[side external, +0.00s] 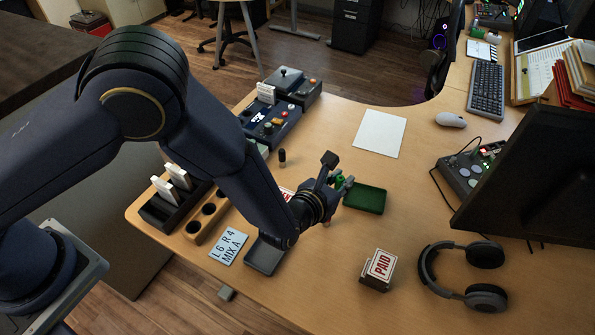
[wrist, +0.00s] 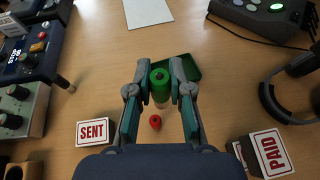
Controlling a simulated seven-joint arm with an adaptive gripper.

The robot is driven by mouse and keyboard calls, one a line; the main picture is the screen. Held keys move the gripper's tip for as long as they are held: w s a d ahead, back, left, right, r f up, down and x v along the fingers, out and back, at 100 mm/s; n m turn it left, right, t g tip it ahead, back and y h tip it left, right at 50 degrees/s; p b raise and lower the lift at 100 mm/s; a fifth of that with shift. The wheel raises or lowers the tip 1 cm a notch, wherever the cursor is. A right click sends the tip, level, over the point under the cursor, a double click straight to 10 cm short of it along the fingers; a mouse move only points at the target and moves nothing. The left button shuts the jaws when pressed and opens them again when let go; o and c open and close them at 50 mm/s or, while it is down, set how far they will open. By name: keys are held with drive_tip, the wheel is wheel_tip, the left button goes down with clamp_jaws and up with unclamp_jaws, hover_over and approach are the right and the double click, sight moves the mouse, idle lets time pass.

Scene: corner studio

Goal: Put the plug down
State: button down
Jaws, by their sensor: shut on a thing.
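A green-topped plug (wrist: 160,77) with a paler lower part is between the fingers of my gripper (wrist: 160,84), which is shut on it. In the side view the green of the plug (side external: 340,181) shows at my gripper (side external: 342,184), just left of a green tray (side external: 364,199). In the wrist view the tray (wrist: 192,68) lies beyond the plug and partly behind the fingers. A red plug (wrist: 155,122) stands on the table nearer my wrist. I cannot tell whether the held plug's lower end touches the table.
A dark plug (side external: 282,156) stands further left. A wooden block with holes (side external: 207,222) and an empty dark tray (side external: 265,254) are near the front-left edge. A PAID sign (side external: 381,265) and headphones (side external: 466,272) are at front right. White paper (side external: 380,133) lies behind the green tray.

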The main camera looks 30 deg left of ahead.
drive_tip(key=w+d+f, duration=0.1)
drive_tip(key=w+f, duration=0.1)
drive_tip(key=w, duration=0.1)
drive_tip(key=w+d+f, duration=0.2)
drive_tip(key=w+f, duration=0.1)
drive_tip(key=w+d+f, duration=0.2)
drive_tip(key=w+f, duration=0.1)
drive_tip(key=shift+w+d+f, duration=0.1)
drive_tip(key=shift+w+d, duration=0.05)
drive_tip(key=shift+w+f, duration=0.15)
drive_tip(key=shift+f, duration=0.1)
drive_tip(key=shift+w+d+f, duration=0.1)
drive_tip(key=shift+f, duration=1.45)
drive_tip(key=shift+f, duration=0.1)
drive_tip(key=c, duration=1.1)
unclamp_jaws()
drive_tip(key=shift+o, duration=0.2)
